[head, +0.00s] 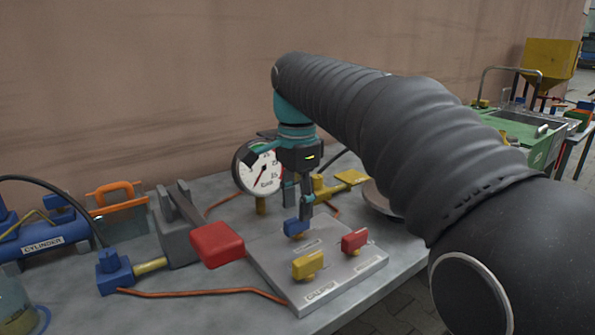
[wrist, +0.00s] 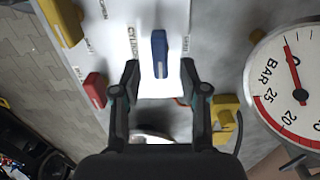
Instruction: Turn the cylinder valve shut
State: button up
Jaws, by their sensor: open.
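The grey valve panel (head: 330,262) lies on the bench and carries a blue handle (head: 296,227), a red handle (head: 354,241) and a yellow handle (head: 308,264). In the wrist view the blue handle (wrist: 160,53) stands beside a partly hidden label that begins like "CYLIND". It points along the picture's vertical. My gripper (head: 299,201) is open and points down just above the blue handle. In the wrist view my gripper (wrist: 160,68) has its fingertips on either side of the blue handle's lower end, apart from it. I cannot tell if they reach its height.
A round pressure gauge (head: 262,168) stands behind the panel, close to my gripper. A yellow fitting (head: 338,184) is to its right. A red pedal-like block (head: 217,244) is left of the panel. A blue cylinder (head: 40,243) labelled "CYLINDER" lies at the far left.

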aim_at(297, 218)
notch_tip(297, 218, up, 8)
dwell(0.4)
jog(key=shift+r, duration=0.1)
